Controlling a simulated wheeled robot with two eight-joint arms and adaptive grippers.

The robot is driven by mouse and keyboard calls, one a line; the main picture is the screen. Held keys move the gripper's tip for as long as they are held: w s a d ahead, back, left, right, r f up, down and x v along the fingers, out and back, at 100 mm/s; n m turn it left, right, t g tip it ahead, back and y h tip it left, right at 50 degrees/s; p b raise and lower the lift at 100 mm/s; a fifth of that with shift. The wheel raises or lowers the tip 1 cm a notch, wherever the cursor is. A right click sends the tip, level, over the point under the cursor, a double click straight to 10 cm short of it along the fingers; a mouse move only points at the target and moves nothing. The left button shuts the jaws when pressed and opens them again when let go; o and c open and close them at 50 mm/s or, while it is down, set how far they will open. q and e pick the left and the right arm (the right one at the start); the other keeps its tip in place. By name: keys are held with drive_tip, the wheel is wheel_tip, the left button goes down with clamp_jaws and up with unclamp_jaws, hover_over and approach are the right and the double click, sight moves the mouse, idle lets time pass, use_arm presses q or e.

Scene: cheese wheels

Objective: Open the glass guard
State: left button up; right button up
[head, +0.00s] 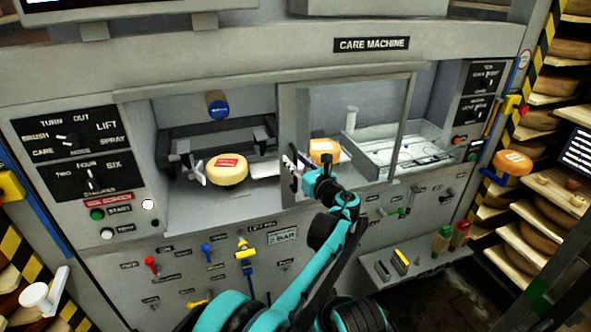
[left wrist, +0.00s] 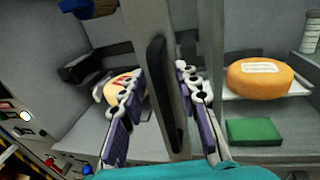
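The glass guard (head: 355,100) is a clear pane in a grey frame across the right part of the machine's opening; the left part is uncovered. Its wide left post (left wrist: 152,30) carries a black vertical handle (left wrist: 163,90), seen in the left wrist view. My left gripper (head: 293,166) is at this post. In the left wrist view its fingers (left wrist: 162,105) are spread, one on each side of the post and handle, with gaps visible. The handle is mostly hidden by the gripper in the head view. My right gripper is not in view.
A yellow cheese wheel (head: 228,170) sits in the left bay under a blue-tipped cylinder (head: 218,105). An orange cheese (head: 324,150) stands behind the glass; a green block (left wrist: 254,132) lies below it. Knobs and levers cover the front panel below. Shelves of cheese (head: 545,170) stand at right.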

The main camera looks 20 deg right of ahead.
use_arm(q)
wheel_tip(320, 180, up, 7)
drive_tip(key=shift+f, duration=0.15)
idle(0.5)
